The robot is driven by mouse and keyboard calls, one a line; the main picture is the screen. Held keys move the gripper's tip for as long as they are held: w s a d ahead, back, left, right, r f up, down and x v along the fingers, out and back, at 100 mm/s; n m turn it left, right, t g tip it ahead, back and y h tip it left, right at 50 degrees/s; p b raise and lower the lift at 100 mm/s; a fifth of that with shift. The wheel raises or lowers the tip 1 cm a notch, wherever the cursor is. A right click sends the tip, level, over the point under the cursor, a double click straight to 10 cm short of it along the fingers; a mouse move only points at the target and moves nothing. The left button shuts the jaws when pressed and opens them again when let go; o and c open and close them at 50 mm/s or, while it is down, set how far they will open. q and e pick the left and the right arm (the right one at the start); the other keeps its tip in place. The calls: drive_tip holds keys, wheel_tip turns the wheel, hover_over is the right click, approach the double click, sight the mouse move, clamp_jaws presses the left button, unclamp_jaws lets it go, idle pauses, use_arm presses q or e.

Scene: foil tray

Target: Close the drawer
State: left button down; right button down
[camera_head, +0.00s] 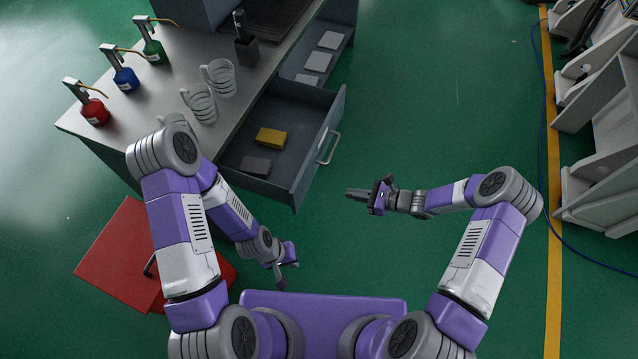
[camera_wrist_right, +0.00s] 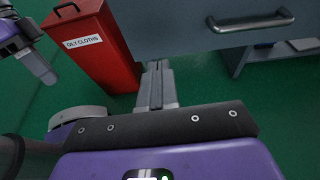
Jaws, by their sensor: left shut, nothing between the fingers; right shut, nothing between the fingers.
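The grey drawer (camera_head: 303,172) is pulled out from the workbench in the head view. A yellow block (camera_head: 270,138) and a dark grey block (camera_head: 255,166) lie inside it. Its bar handle (camera_head: 328,147) is on the front face; the handle (camera_wrist_right: 251,20) and front panel also show at the top of the right wrist view. My right gripper (camera_head: 348,193) is shut and empty, to the right of the drawer front and apart from it. It also shows in the right wrist view (camera_wrist_right: 157,68). My left gripper (camera_head: 282,285) is shut and empty, low, below the drawer.
The bench top holds red, blue and green pump bottles (camera_head: 123,78) and clear mugs (camera_head: 218,78). A red bin (camera_head: 115,255), labelled oily cloths in the right wrist view, stands at lower left. A second open compartment (camera_head: 322,58) is behind the drawer.

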drive_tip(key=b, duration=0.2)
approach(305, 182)
drive_tip(key=x, duration=0.5)
drive_tip(key=shift+f, duration=0.3)
drive_tip(key=shift+w+a, duration=0.25)
drive_tip(key=shift+a, duration=0.4)
drive_tip(key=shift+a, duration=0.1)
